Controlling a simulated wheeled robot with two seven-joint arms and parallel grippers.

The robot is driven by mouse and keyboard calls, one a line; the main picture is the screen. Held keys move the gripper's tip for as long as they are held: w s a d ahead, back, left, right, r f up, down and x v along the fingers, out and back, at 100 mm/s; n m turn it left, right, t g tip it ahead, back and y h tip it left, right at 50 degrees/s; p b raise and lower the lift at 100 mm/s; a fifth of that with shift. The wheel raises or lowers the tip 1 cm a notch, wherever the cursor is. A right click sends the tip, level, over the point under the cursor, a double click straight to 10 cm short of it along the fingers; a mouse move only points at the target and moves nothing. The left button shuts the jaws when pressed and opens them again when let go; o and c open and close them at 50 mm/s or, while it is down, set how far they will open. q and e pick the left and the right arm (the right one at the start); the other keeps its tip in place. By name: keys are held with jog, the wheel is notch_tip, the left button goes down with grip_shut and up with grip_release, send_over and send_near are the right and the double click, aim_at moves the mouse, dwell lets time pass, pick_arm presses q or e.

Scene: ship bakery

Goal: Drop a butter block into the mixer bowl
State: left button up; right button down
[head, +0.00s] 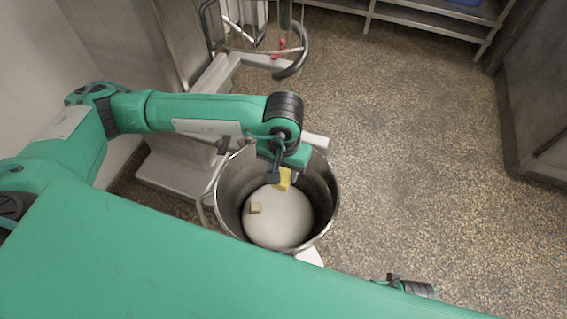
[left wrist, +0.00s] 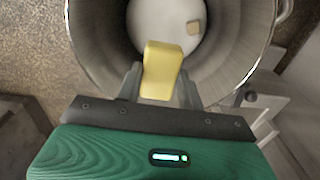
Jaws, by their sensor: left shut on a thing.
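The steel mixer bowl (head: 326,192) stands below my left arm and holds a white mass (head: 280,225). A small tan block (head: 256,208) lies on that mass; it also shows in the left wrist view (left wrist: 193,27). My left gripper (head: 280,180) is over the bowl, pointing down into it. It is shut on a yellow butter block (head: 285,181), which shows between the two fingers in the left wrist view (left wrist: 161,68). The butter block is above the white mass. My right gripper is not in view.
The mixer (head: 175,172) stands behind and left of the bowl, with a wire guard (head: 262,45) and a curved dark tool near it. A steel shelf (head: 430,19) is at the back. Open speckled floor (head: 420,140) lies to the right, with a steel cabinet (head: 540,100) at the far right.

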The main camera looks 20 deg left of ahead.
pick_arm(q)
jog(key=shift+f, duration=0.35)
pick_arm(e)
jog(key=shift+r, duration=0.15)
pick_arm(q)
jog(key=o, duration=1.1)
notch_tip(320, 180, up, 14)
jog(key=shift+f, duration=0.1)
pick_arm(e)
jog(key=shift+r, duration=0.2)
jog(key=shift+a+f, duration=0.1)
